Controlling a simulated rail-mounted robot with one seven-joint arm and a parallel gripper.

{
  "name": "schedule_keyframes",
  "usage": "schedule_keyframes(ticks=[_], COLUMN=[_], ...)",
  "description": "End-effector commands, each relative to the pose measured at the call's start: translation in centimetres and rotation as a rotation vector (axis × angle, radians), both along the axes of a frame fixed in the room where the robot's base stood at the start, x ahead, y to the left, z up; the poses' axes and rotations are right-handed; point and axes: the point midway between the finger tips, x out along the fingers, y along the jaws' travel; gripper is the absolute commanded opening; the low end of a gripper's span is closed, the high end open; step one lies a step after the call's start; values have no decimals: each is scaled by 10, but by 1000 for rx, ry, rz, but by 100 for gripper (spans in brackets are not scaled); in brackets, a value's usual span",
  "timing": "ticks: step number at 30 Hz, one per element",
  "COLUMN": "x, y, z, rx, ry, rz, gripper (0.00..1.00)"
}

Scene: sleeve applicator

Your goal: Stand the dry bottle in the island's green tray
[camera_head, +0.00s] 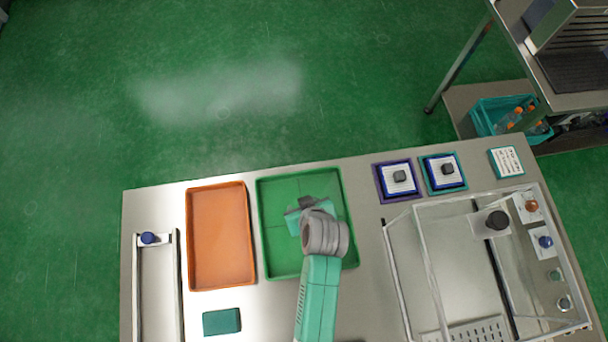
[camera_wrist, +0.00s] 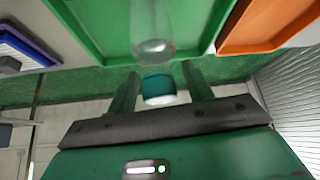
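The green tray (camera_head: 275,262) lies on the steel island top, under my arm in the head view. Its green floor and rim (camera_wrist: 92,32) also show in the wrist view. A clear bottle (camera_wrist: 152,28) with a teal cap (camera_wrist: 159,90) is in front of my gripper (camera_wrist: 162,74), over the tray floor in the picture. The cap is between the two fingers, with a gap showing beside it, so my gripper looks open around it. In the head view my gripper (camera_head: 298,207) is over the tray and the bottle is hidden. I cannot tell whether the bottle touches the tray.
An orange tray (camera_head: 220,283) lies left of the green one. A teal block (camera_head: 221,321) is in front. Two framed pads (camera_head: 398,178) (camera_head: 443,172) and a clear-walled enclosure (camera_head: 425,255) are to the right. A teal crate (camera_head: 487,117) holds bottles on a far lower shelf.

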Motion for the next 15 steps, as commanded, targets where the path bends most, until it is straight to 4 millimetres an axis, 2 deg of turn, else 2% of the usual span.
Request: schedule_keyframes(ticks=[5,15], x=[-5,-47], y=[-3,-19], z=[13,83], rx=[-1,0], ry=[-2,-2], rz=[-1,-1], gripper=[51,51])
